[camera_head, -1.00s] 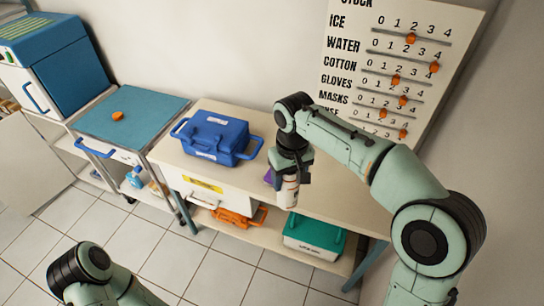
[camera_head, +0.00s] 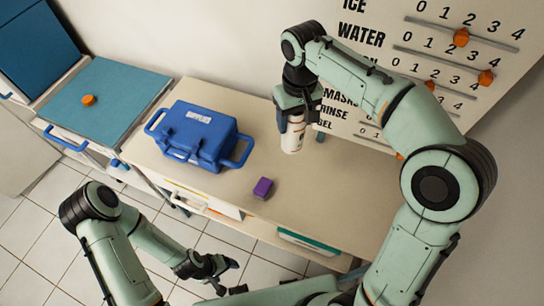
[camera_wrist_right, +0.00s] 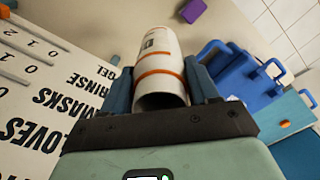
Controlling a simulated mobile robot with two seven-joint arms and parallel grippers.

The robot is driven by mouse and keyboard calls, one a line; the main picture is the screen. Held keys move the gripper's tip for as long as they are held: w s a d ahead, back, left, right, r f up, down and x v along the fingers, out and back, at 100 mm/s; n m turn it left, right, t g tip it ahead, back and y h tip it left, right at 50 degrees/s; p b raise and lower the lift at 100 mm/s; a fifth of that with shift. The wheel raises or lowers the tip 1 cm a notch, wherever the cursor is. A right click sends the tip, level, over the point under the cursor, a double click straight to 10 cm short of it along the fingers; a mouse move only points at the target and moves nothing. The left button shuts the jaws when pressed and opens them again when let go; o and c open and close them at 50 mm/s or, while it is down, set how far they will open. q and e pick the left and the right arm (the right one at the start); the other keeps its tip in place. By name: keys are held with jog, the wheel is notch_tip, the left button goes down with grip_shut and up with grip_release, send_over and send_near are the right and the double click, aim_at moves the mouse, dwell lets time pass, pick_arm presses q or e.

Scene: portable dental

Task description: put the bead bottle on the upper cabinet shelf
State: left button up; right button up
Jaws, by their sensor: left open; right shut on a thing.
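A white bottle with orange bands (camera_head: 293,134), which looks like the bead bottle, is held by my right gripper (camera_head: 297,112) above the table. In the right wrist view the bottle (camera_wrist_right: 158,65) sits between the two fingers of the right gripper (camera_wrist_right: 160,88). The fingers are shut on its sides. My left gripper (camera_head: 217,277) is open and empty, low in front of the table. An upper cabinet shelf cannot be made out in these frames.
A blue case (camera_head: 195,137) and a purple block (camera_head: 263,188) are on the table (camera_head: 330,215). A stock board (camera_head: 450,60) stands behind. A blue-topped cart (camera_head: 100,90) carries an orange piece (camera_head: 88,100). The table's right half is mostly clear.

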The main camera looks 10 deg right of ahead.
pick_arm(q)
jog(key=shift+s+f+b, duration=1.25)
jog(key=shift+s+f, duration=0.35)
jog(key=shift+f, duration=0.15)
pick_arm(e)
notch_tip(320, 180, down, 19)
jog(key=shift+s+f, duration=0.2)
jog(key=shift+f, duration=0.25)
jog(key=o, duration=1.3)
pick_arm(q)
jog(key=shift+s+f, duration=0.1)
pick_arm(e)
jog(key=shift+r, duration=0.1)
jog(key=shift+r, duration=0.1)
